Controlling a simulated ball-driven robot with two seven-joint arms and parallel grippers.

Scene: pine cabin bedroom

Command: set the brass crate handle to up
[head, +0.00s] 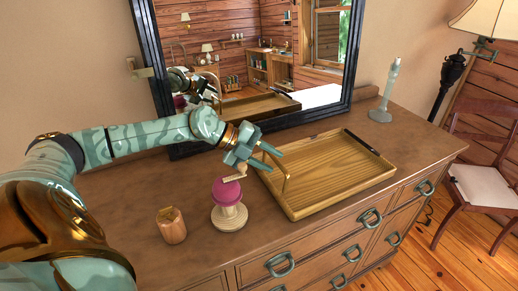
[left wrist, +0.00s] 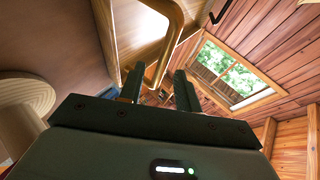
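The shallow wooden crate (head: 330,205) lies on the dresser top. Its brass handle (head: 286,183) is at the crate's left end and stands up from the rim, seemingly at a slant; the exact angle is hard to tell. My left gripper (head: 258,158) is at the handle's upper part. In the left wrist view, the handle (left wrist: 172,45) bends down towards the space between my left gripper's fingers (left wrist: 158,85), which stand apart with a gap visible beside the bar. Firm contact cannot be made out. My right gripper is not in view.
A pink-topped wooden piece (head: 228,205) with a crank stands close below my left gripper. A small wooden cup (head: 172,226) is left of it. A pale candlestick (head: 386,95) stands at the back right. A black-framed mirror (head: 352,60) rises behind the crate.

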